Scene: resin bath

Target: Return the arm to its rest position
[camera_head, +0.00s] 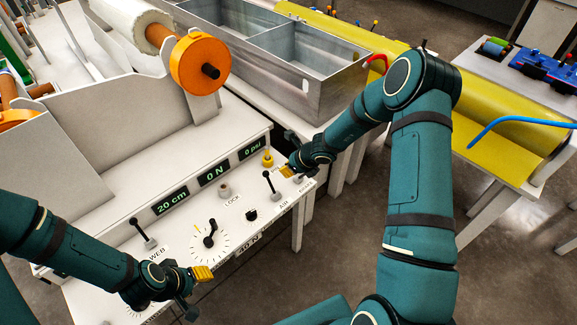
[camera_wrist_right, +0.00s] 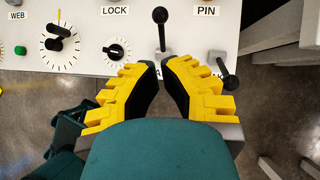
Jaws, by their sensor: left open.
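My left gripper (camera_head: 203,273) has yellow fingertips and hangs over the front edge of the white control panel (camera_head: 185,235) at the lower left of the head view. It is open with nothing visible in it. My right gripper (camera_head: 290,171) is at the panel's right end, close to the black-knobbed AIR lever (camera_head: 271,184). In the right wrist view its two yellow fingers (camera_wrist_right: 163,75) stand apart with a gap between the dark pads. The lever (camera_wrist_right: 161,35) rises just beyond the fingertips; whether they touch it cannot be told. No held object shows.
The panel carries a dial (camera_head: 209,241), another lever (camera_head: 143,233) and displays. An orange-ended roll (camera_head: 200,65) stands behind it. A grey metal bath (camera_head: 310,75) is at the back. A yellow roll (camera_head: 510,130) lies on a table at right. Open floor shows in front.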

